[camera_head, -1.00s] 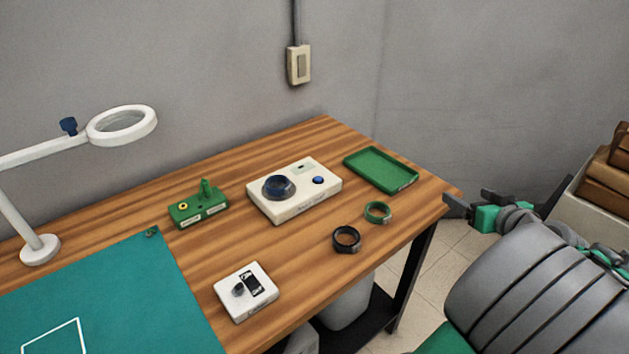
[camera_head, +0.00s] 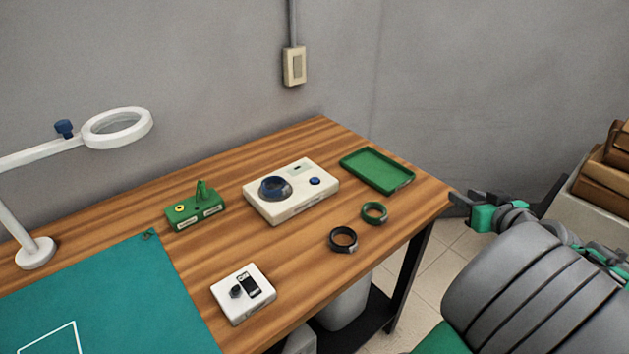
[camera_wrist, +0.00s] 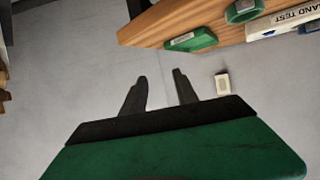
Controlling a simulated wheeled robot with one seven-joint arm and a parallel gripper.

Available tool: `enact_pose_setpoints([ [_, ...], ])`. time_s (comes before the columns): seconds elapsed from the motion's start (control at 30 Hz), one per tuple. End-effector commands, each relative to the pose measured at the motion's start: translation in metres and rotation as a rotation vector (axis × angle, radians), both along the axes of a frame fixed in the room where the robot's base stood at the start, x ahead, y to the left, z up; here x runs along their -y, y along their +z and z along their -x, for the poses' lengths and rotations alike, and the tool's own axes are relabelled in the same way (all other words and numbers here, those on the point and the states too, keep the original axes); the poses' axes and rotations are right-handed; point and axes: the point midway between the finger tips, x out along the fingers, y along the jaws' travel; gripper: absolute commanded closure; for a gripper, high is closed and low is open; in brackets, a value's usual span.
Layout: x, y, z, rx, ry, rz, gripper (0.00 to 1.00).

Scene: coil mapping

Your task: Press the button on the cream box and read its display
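The cream box (camera_head: 262,210) sits on the wooden table near the wall. On its top are a blue button (camera_head: 315,181), a small dark display (camera_head: 300,167) too small to read, and a dark blue round piece (camera_head: 274,188). My gripper (camera_head: 458,204) is off the table's right corner, well to the right of the box and apart from it. In the wrist view my gripper (camera_wrist: 160,88) is open and empty. Part of the cream box (camera_wrist: 285,22), with lettering ending in "AND TEST", shows at the upper right there.
A green tray (camera_head: 377,184) lies between box and gripper. A green ring (camera_head: 374,212) and a black ring (camera_head: 343,239) lie in front. A green block (camera_head: 195,223), white switch box (camera_head: 243,308), teal mat (camera_head: 110,300) and lamp (camera_head: 118,128) are further left. Brown boxes (camera_head: 603,180) stand right.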

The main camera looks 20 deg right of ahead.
Motion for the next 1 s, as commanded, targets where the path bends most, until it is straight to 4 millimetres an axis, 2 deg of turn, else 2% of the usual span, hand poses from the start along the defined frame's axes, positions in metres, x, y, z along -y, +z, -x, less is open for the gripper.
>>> enact_pose_setpoints([
  [0.07, 0.0, 0.0, 0.0, 0.0, 0.0, 0.0, 0.72],
  [0.4, 0.0, 0.0, 0.0, 0.0, 0.0, 0.0, 1.0],
  [1.0, 0.0, 0.0, 0.0, 0.0, 0.0, 0.0, 1.0],
])
